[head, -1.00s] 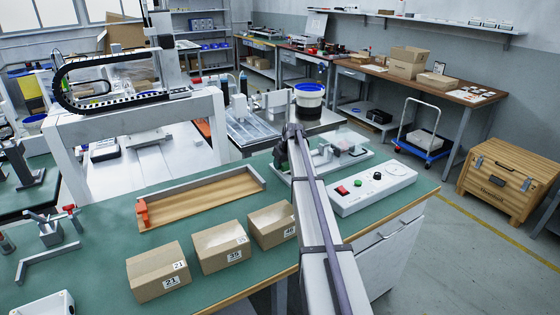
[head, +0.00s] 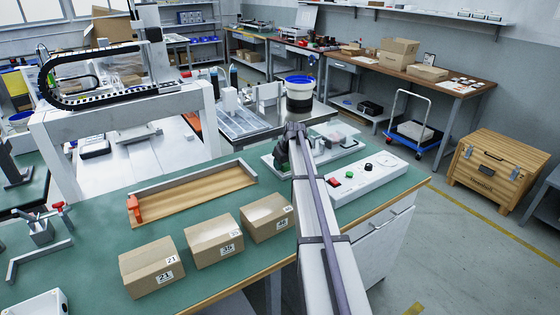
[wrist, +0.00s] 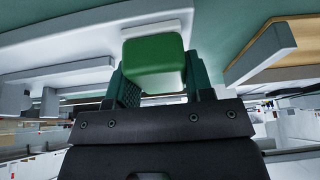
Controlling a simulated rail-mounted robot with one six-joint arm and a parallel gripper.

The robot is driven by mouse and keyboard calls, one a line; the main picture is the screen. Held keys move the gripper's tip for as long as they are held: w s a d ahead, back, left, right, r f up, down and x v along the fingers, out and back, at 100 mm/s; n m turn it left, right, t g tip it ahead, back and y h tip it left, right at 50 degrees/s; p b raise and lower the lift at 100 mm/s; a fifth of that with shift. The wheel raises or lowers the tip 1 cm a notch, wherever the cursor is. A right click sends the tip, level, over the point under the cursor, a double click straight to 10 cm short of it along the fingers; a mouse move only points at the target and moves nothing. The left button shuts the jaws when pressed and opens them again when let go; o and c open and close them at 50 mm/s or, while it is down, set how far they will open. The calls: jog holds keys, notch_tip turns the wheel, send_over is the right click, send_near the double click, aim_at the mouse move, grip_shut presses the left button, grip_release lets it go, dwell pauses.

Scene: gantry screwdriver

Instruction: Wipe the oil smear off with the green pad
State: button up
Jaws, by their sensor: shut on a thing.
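In the wrist view my gripper (wrist: 157,82) is shut on the green pad (wrist: 153,62), a rounded block between its two dark green fingers. A pale plate lies just beyond the pad; I cannot tell whether they touch. In the head view my arm hides most of the gripper and the pad. I cannot make out the oil smear in either view.
The green bench top (head: 110,225) holds a shallow wooden tray (head: 195,195), several cardboard boxes (head: 214,241), a white control box (head: 365,179) with buttons, and a white fixture plate (head: 347,151). Green surface between tray and boxes is clear.

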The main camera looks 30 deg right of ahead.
aim_at(268, 156)
jog(key=shift+s+f, duration=0.1)
jog(key=shift+s, duration=0.6)
jog(key=shift+c, duration=0.3)
jog(key=shift+w, duration=5.7)
jog(key=shift+s, duration=5.65)
notch_tip(268, 156, up, 6)
jog(key=p, duration=0.6)
jog(key=shift+w, duration=0.1)
notch_tip(268, 156, up, 3)
jog(key=p, duration=0.3)
